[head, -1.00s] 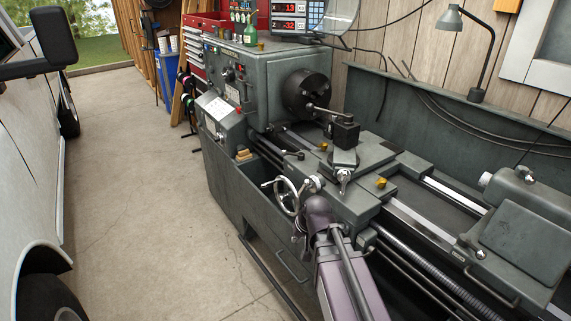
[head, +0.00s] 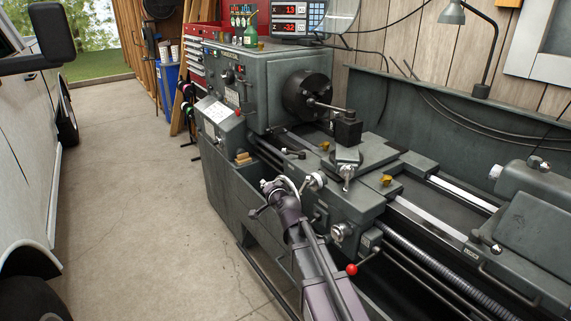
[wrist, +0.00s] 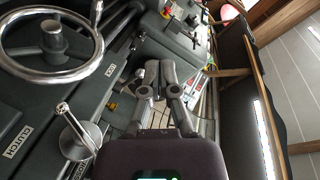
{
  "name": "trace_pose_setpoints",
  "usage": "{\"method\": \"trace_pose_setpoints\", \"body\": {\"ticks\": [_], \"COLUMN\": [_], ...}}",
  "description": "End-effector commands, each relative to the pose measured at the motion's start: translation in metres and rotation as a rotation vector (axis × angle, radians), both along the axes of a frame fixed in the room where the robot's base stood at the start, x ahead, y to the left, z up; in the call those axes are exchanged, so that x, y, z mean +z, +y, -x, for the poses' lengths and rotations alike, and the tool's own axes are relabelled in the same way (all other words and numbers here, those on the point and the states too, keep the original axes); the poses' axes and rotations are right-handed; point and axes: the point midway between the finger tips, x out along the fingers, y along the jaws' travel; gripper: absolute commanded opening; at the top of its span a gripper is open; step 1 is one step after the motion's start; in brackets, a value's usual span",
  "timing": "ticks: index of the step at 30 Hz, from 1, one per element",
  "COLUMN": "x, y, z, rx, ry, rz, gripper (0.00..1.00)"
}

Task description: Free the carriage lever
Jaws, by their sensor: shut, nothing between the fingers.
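The grey lathe carriage (head: 343,207) sits midway along the lathe bed. A lever with a red ball knob (head: 352,269) sticks out from the carriage's front, to the right of my arm. In the wrist view, a chrome lever (wrist: 66,113) stands beside a CLUTCH label, below the chrome handwheel (wrist: 50,48). I cannot tell which of these is the carriage lever. My gripper (head: 266,191) is in front of the carriage and partly covers the handwheel in the head view. In the wrist view, my gripper (wrist: 160,70) is shut and empty, apart from the chrome lever.
The headstock with its chuck (head: 307,92) stands beyond the carriage, and the tailstock (head: 535,220) is on the right. A white vehicle (head: 25,160) stands on the left. The concrete floor (head: 140,200) between vehicle and lathe is clear.

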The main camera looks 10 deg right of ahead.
Motion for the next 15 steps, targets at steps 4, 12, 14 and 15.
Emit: {"method": "trace_pose_setpoints", "body": {"ticks": [4, 12, 14, 15], "x": [0.002, 0.006, 0.006, 0.005], "y": [-0.002, -0.015, -0.02, -0.022], "z": [-0.021, -0.046, -0.05, -0.052], "rx": [-0.091, -0.279, -0.324, -0.354], "ry": [-0.077, -0.199, -0.222, -0.236], "rz": [-0.116, -0.328, -0.373, -0.403], "gripper": [0.0, 0.0, 0.0, 0.0]}}
